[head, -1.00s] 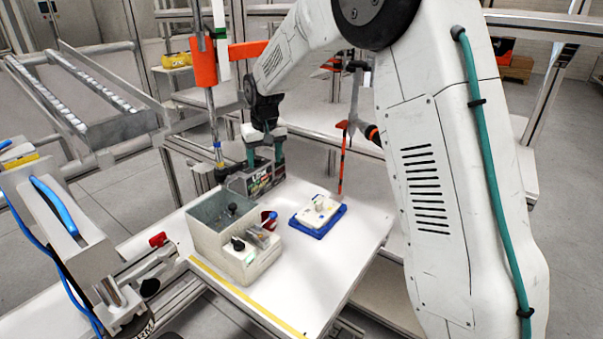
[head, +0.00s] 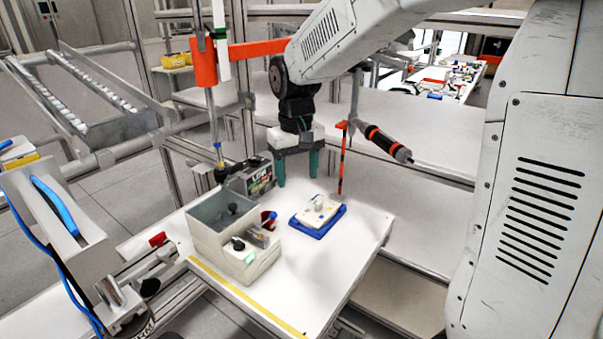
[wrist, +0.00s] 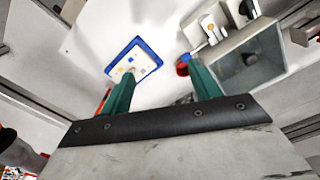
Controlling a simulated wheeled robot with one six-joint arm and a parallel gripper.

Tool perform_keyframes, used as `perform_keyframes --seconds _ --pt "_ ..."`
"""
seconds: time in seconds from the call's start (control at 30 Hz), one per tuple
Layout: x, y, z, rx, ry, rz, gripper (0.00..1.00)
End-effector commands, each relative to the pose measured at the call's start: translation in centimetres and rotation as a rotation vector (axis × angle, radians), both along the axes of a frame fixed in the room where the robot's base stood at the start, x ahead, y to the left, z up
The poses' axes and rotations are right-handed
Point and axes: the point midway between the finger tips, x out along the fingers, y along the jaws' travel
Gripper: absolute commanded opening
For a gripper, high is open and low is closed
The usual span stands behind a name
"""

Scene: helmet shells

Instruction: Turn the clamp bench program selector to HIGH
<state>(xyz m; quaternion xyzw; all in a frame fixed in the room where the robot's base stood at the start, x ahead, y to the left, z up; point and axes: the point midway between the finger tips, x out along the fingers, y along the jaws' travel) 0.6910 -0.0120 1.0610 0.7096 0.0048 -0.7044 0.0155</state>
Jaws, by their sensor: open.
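A white plate with a pale raised knob (head: 318,208) and small coloured marks sits on a blue base (head: 330,225) on the white bench; its lettering is too small to read. In the wrist view the plate (wrist: 133,67) lies beyond the left fingertip. A beige box (head: 225,245) to its left carries a black knob (head: 238,243). I cannot tell for certain which knob is the program selector. My gripper (head: 297,180) is open and empty, green fingers pointing down, above the back of the bench and apart from both. It also shows in the wrist view (wrist: 163,75).
A red and blue item (head: 268,219) lies between box and plate. A dark labelled box (head: 258,176) stands behind. A red-orange rod (head: 342,160) and a black-orange tool (head: 387,143) hang near my gripper on its right. The bench's front right (head: 325,265) is clear.

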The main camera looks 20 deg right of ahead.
Motion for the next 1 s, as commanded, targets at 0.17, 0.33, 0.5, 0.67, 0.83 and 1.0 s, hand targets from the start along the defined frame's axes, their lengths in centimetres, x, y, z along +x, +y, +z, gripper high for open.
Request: perform_keyframes --seconds 0.17,0.33,0.5,0.67,0.83,1.0 --pt "-1.6 -0.1 0.4 0.001 0.01 0.0 0.62" --pt "-2.0 -0.2 0.5 0.001 0.014 0.0 0.62" --pt "-2.0 -0.2 0.5 0.001 0.014 0.0 0.62" --pt "-2.6 -0.3 0.9 0.001 0.009 -0.001 0.32" --pt "-6.9 -0.7 3.1 0.004 -0.016 -0.007 0.32" --pt "-14.4 -1.3 5.1 0.008 -0.053 -0.016 0.32"
